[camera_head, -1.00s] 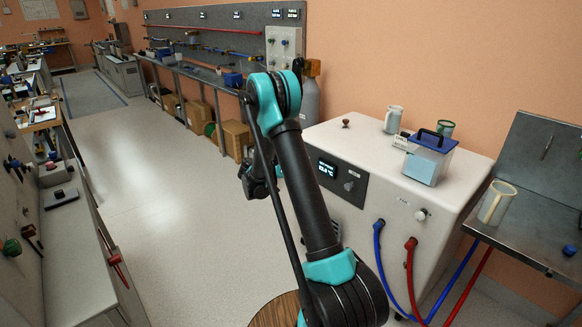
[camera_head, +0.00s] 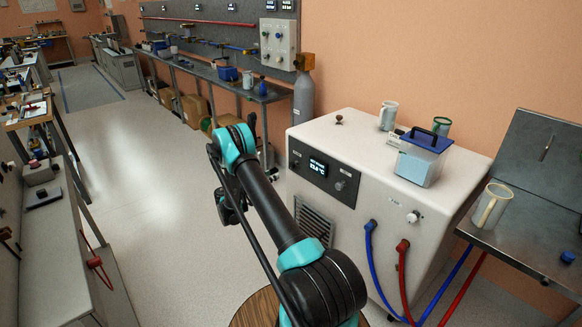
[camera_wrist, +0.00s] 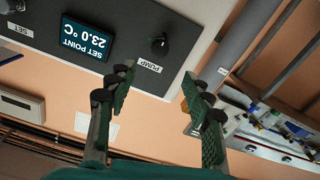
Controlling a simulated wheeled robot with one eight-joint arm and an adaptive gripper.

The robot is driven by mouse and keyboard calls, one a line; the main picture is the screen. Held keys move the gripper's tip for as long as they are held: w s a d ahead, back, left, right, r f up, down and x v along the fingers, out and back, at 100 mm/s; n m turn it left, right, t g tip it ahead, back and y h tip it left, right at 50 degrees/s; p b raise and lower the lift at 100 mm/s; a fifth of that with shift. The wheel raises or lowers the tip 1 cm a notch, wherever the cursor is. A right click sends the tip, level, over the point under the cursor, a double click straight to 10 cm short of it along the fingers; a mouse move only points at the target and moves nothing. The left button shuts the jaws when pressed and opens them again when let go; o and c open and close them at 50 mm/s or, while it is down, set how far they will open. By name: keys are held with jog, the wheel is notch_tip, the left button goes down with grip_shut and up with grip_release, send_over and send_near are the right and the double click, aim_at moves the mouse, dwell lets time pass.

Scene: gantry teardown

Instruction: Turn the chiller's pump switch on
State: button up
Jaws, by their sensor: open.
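The chiller (camera_head: 385,200) is a white box with a dark control panel (camera_head: 318,172) on its front. The panel's display (camera_head: 318,167) is lit. In the wrist view, which is upside down, the pump switch (camera_wrist: 159,45) sits by the label PUMP (camera_wrist: 149,67), and the display (camera_wrist: 86,40) reads SET POINT 23.0 °C. My gripper (camera_wrist: 158,76) is open and empty, with the switch beyond the gap between its fingertips, apart from them. Its fingers are largely hidden behind my arm in the head view.
A blue-lidded container (camera_head: 422,160) and mugs stand on the chiller's top. Blue (camera_head: 372,255) and red hoses (camera_head: 403,280) hang from its front. A grey gas cylinder (camera_head: 304,100) stands behind it. The floor (camera_head: 140,190) at left is open.

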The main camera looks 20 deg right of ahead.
aim_at(291, 166)
jog(key=x, duration=1.4)
jog(key=c, duration=1.2)
grip_shut()
